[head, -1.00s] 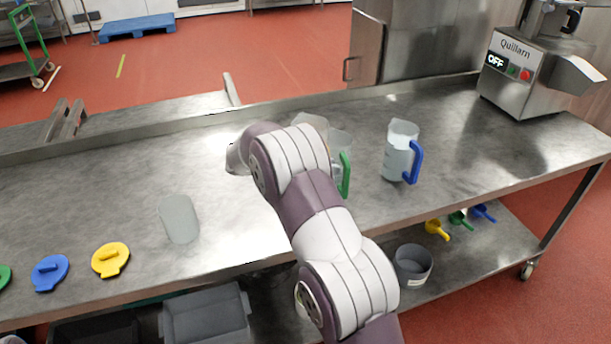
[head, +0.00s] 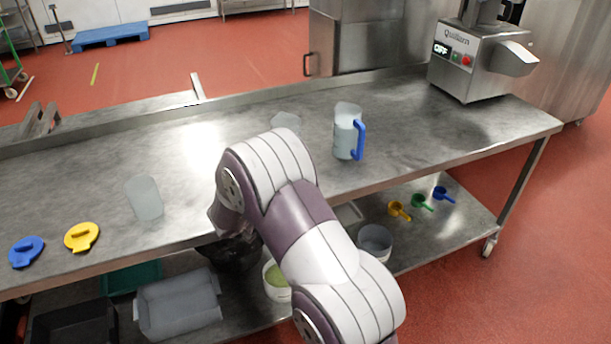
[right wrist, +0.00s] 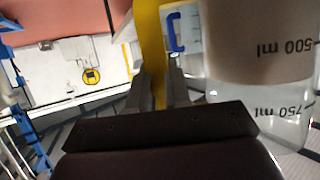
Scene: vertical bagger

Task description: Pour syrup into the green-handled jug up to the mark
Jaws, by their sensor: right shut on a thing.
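My right gripper (right wrist: 160,85) is shut on a yellow handle (right wrist: 152,45) in the right wrist view. Beside it is a clear jug (right wrist: 290,125) with 500 ml and 750 ml marks, upside down in this picture. Pale beige contents (right wrist: 255,45) fill it past the 500 ml mark, with a clear band by the 750 ml mark. In the head view my right arm hides that gripper and jug. A clear vessel top (head: 285,120) shows behind the arm. My left gripper is out of view.
A blue-handled jug (head: 347,132) stands on the steel table (head: 400,130). A clear vessel (head: 145,197), a yellow lid (head: 82,237) and a blue lid (head: 26,252) are at left. The machine (head: 470,60) stands far right. Scoops and tubs are on the lower shelf.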

